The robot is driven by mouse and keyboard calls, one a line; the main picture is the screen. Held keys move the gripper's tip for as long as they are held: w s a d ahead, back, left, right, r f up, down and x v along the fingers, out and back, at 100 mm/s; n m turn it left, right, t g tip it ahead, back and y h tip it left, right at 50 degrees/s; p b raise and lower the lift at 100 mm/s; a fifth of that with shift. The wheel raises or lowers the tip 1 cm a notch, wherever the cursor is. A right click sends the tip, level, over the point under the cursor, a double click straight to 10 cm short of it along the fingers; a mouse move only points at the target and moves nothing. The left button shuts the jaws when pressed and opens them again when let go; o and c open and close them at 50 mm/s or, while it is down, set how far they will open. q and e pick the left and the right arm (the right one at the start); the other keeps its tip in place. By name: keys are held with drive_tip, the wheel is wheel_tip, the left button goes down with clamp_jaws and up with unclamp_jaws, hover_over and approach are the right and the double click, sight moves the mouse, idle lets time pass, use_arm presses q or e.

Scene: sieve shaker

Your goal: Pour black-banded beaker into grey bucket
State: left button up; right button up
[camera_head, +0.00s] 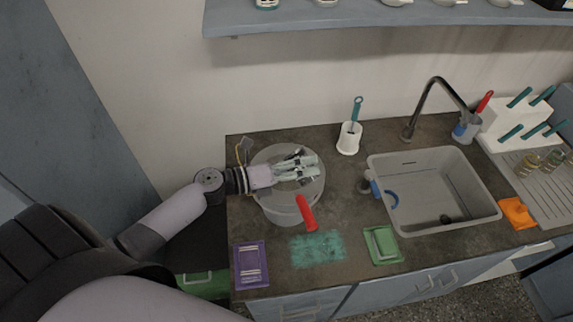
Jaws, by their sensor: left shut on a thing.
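The grey bucket (288,208) stands on the dark counter, left of the sink. It is a wide, round, pale grey vessel. My left gripper (303,167) reaches in from the left and is over the bucket's opening. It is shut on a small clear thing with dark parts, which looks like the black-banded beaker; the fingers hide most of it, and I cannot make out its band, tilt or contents. My right gripper is out of view.
A red handle (306,213) lies at the bucket's front right. A white holder (349,138) with a teal-handled tool stands behind right. The sink (433,205) and faucet (432,100) are right. A purple tray (251,264), teal mat (318,249) and green tray (383,244) lie in front.

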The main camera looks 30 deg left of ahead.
use_arm(q)
drive_tip(key=shift+w, duration=0.2)
drive_tip(key=shift+s, duration=0.2)
drive_tip(key=shift+w+f, duration=0.1)
drive_tip(key=shift+w, duration=0.1)
drive_tip(key=shift+s+n, duration=0.2)
drive_tip(key=shift+n, duration=0.1)
drive_tip(key=shift+w, duration=0.2)
drive_tip(key=shift+s, duration=0.2)
idle(0.4)
drive_tip(key=shift+w+f, duration=0.15)
drive_tip(key=shift+w, duration=0.05)
drive_tip(key=shift+s+n, duration=0.2)
drive_tip(key=shift+n, duration=0.1)
drive_tip(key=shift+w+h, duration=0.2)
drive_tip(key=shift+h, duration=0.1)
